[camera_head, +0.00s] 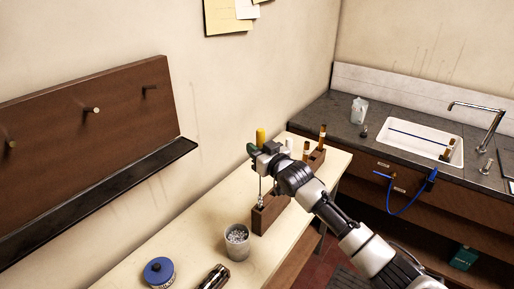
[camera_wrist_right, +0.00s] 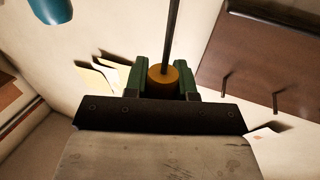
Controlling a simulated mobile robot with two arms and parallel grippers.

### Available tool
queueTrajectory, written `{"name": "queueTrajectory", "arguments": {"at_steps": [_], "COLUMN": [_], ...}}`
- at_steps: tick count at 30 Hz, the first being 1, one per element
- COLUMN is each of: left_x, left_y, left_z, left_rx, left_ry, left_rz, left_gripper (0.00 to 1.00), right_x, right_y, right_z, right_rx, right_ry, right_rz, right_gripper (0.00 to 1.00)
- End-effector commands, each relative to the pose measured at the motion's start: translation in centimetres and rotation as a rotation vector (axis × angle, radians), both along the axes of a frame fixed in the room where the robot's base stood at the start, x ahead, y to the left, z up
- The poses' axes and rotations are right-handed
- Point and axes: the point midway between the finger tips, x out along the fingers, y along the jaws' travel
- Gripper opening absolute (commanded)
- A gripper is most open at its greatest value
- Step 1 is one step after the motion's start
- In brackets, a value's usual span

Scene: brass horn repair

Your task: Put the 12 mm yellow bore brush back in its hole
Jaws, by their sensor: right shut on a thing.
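My right gripper (camera_head: 258,150), with green fingers, is shut on the yellow handle (camera_head: 261,137) of a bore brush, above the bench. The yellow handle (camera_wrist_right: 163,80) also shows between the green fingers (camera_wrist_right: 162,78) in the right wrist view, with a dark rod running from it. In the head view the rod hangs about upright, its pale lower end close to the top of a brown wooden block (camera_head: 268,217). I cannot tell whether that end is in a hole, above one or in front of the block. My left gripper is out of view.
A second wooden holder (camera_head: 316,158) with brown-and-yellow upright pieces is behind. A sink (camera_head: 420,141) is at right.

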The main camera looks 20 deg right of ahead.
Motion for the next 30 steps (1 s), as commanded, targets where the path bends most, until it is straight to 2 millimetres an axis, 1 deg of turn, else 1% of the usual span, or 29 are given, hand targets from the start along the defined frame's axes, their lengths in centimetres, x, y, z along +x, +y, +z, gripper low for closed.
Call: {"name": "queueTrajectory", "arguments": {"at_steps": [30], "left_x": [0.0], "left_y": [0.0], "left_z": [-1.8], "left_rx": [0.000], "left_ry": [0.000], "left_rz": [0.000], "left_gripper": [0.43], "right_x": [0.0], "right_y": [0.0], "right_z": [-2.7], "right_rx": [0.000], "right_ry": [0.001], "right_rz": [0.000], "right_gripper": [0.02]}}
